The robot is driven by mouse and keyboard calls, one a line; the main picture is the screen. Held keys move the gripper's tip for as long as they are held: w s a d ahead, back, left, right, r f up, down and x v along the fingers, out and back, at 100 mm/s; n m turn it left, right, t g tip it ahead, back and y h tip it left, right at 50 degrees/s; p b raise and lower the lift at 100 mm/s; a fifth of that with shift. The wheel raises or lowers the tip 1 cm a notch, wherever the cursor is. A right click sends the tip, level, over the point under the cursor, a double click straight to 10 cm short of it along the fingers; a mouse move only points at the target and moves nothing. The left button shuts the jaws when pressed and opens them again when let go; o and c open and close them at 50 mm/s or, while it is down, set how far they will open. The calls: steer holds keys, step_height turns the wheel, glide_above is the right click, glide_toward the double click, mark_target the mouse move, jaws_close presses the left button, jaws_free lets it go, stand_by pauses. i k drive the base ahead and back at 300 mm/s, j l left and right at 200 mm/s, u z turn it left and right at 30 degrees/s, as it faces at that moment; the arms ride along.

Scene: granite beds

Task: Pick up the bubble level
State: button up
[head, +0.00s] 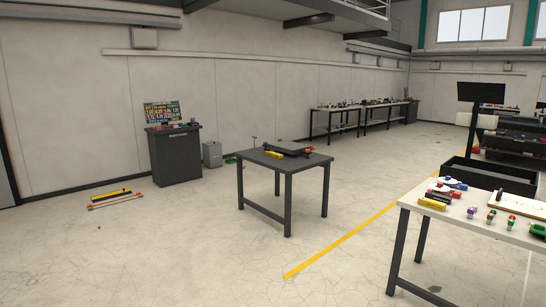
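Several yellow things could be the bubble level, and I cannot tell which one is. A long yellow bar (111,194) lies on the floor at the left, near the wall. All are too small to show a vial. My gripper is not in view.
A dark cabinet (175,156) with a colourful board (162,112) stands against the wall. A grey bin (212,154) stands beside it. A thin red-ended rod (115,202) lies on the floor by the yellow bar. Open floor (180,250) lies in front, with a yellow line (340,245).

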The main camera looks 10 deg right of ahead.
mark_target(274, 155)
steer(key=i, duration=0.3)
steer(key=i+u, duration=0.25)
steer(key=i, duration=0.3)
steer(key=i+l+u, duration=0.2)
steer(key=i, duration=0.3)
steer(key=i+l+u, duration=0.25)
steer(key=i, duration=0.3)
steer(key=i+u, duration=0.45)
steer(key=i, duration=0.95)
steer(key=i+z, duration=0.35)
steer(key=i, duration=0.35)
steer(key=i+j+z, duration=0.3)
steer(key=i, duration=0.45)
steer(key=i+l+z, duration=0.2)
steer(key=i+z, duration=0.2)
steer(key=i, duration=0.45)
steer(key=i+j+z, duration=0.1)
steer(key=i+z, duration=0.3)
steer(key=i, duration=0.45)
steer(key=i+z, duration=0.4)
steer(key=i, duration=0.15)
steer(key=i+j+z, duration=0.15)
steer(key=i+z, duration=0.25)
steer(key=i, duration=0.2)
steer(key=i+j+z, duration=0.5)
steer(key=i+z, duration=0.2)
steer(key=i, duration=0.2)
